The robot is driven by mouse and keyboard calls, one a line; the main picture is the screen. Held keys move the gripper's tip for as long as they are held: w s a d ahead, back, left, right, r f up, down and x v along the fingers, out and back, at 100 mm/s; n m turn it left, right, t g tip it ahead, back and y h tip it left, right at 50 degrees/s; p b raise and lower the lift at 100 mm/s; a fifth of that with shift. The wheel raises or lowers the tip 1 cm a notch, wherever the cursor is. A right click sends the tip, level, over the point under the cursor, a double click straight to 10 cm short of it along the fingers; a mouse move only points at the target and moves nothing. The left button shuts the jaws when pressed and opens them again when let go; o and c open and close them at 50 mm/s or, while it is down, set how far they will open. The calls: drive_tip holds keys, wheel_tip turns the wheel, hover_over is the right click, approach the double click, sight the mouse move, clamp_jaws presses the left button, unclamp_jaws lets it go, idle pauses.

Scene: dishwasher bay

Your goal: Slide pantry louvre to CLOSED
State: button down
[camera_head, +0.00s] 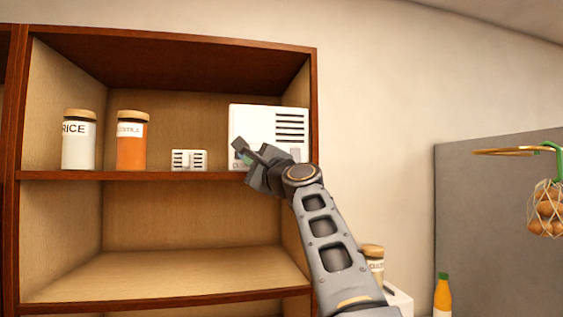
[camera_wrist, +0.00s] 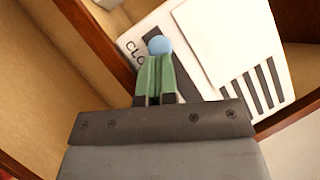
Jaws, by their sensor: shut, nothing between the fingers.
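The pantry louvre (camera_head: 257,122) is a white box with dark horizontal slots, standing at the right end of the upper shelf. In the wrist view it shows as a tilted white panel (camera_wrist: 215,85), with a plain white plate beside dark slots and lettering starting "CLO". A blue knob (camera_wrist: 160,45) sits on a dark strip of the panel. My gripper (camera_head: 243,153) is in front of the louvre's lower left. Its green fingers (camera_wrist: 155,65) are shut and empty, tips at the knob; I cannot tell whether they touch it. My gripper hides part of the louvre front.
A smaller white slotted box (camera_head: 189,160) stands left of the louvre. A rice jar (camera_head: 79,145) and an orange-filled jar (camera_head: 131,150) stand further left. The shelf edge (camera_head: 130,175) runs just below. The lower shelf (camera_head: 170,275) looks bare. A net bag (camera_head: 546,210) hangs far right.

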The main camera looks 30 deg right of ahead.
drive_tip(key=shift+f, duration=0.1)
drive_tip(key=w+d+f+b+v, duration=0.1)
drive_tip(key=d+b+v, duration=0.2)
drive_tip(key=b+v, duration=0.75)
wheel_tip(320, 180, down, 26)
drive_tip(key=w+d+n+g+h+p, duration=0.2)
drive_tip(key=n+g+h+p, duration=0.15)
drive_tip(key=n+g, duration=0.4)
drive_tip(key=s+a+f+n+g, duration=0.3)
drive_tip(key=s+a+f+n, duration=0.1)
drive_tip(key=f, duration=0.5)
drive_tip(key=s+a+f+n+g, duration=0.3)
drive_tip(key=s+a+f+n, duration=0.1)
drive_tip(key=f, duration=0.6)
drive_tip(key=s+a+f+n+g, duration=0.3)
drive_tip(key=s+a+f, duration=0.3)
drive_tip(key=f, duration=0.4)
drive_tip(key=shift+s+f+n+h, duration=0.2)
drive_tip(key=shift+s+n+h, duration=0.15)
drive_tip(key=shift+s+n, duration=0.4)
